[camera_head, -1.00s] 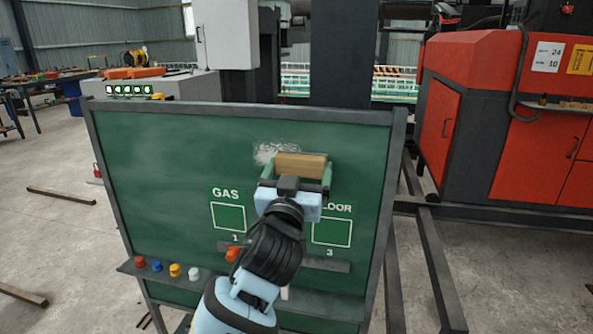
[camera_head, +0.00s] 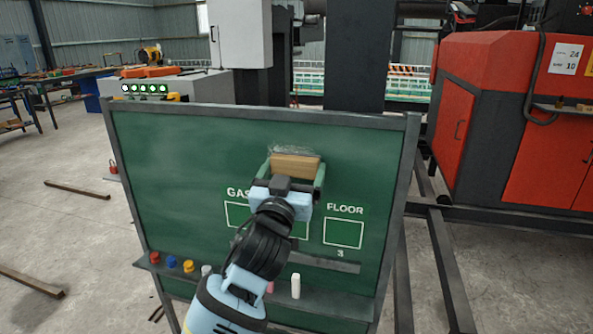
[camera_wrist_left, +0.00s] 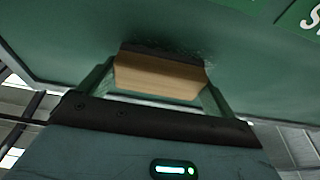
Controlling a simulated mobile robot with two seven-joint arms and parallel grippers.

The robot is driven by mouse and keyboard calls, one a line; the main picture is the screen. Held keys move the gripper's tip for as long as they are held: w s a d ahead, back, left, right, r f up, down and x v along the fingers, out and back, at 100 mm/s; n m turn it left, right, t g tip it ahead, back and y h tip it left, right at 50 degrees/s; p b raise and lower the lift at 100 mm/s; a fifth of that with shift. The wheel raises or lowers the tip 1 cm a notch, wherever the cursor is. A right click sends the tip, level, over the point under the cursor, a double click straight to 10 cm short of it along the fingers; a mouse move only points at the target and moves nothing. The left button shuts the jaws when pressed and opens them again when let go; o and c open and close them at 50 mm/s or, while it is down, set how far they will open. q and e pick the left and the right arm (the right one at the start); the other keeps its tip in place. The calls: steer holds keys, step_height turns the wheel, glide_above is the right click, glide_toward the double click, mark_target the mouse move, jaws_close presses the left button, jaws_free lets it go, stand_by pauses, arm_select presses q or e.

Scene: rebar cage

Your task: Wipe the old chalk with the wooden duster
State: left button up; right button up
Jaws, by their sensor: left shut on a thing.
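The wooden duster (camera_head: 296,167) is a tan block with a dark pad. My left gripper (camera_head: 293,178) is shut on it and holds it at the upper middle of the green chalkboard (camera_head: 180,160). In the left wrist view the duster (camera_wrist_left: 158,76) sits between the two green fingers, its dark pad at the board face; I cannot tell whether it touches. A faint patch of old chalk (camera_head: 291,150) shows just above the duster, and the rest of it is hidden behind the duster. My right gripper does not show.
Printed boxes with "GAS" and "FLOOR" (camera_head: 345,209) are below the duster. The ledge (camera_head: 330,302) holds coloured magnets or caps (camera_head: 172,262) at left and a white stick (camera_head: 296,286). A red machine (camera_head: 500,120) stands at the right behind the board.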

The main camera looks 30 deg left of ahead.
mark_target(278, 168)
arm_select(q)
steer(key=shift+s+a+r+p, duration=0.1)
steer(key=shift+s+a+p, duration=0.1)
steer(key=shift+a, duration=0.45)
steer(key=shift+s+a+p, duration=0.15)
steer(key=shift+a+p, duration=0.05)
steer(key=shift+a, duration=0.45)
steer(key=shift+s+a, duration=0.1)
steer(key=shift+a, duration=0.1)
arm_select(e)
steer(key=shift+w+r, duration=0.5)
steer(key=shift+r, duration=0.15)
arm_select(q)
steer(key=a, duration=0.2)
steer(key=a+p, duration=0.1)
steer(key=shift+s+a, duration=0.2)
steer(key=shift+s, duration=0.1)
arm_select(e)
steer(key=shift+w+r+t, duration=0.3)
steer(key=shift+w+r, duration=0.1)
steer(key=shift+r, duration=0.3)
arm_select(q)
steer(key=shift+r+p, duration=0.4)
steer(key=shift+r, duration=0.15)
steer(key=shift+f, duration=0.1)
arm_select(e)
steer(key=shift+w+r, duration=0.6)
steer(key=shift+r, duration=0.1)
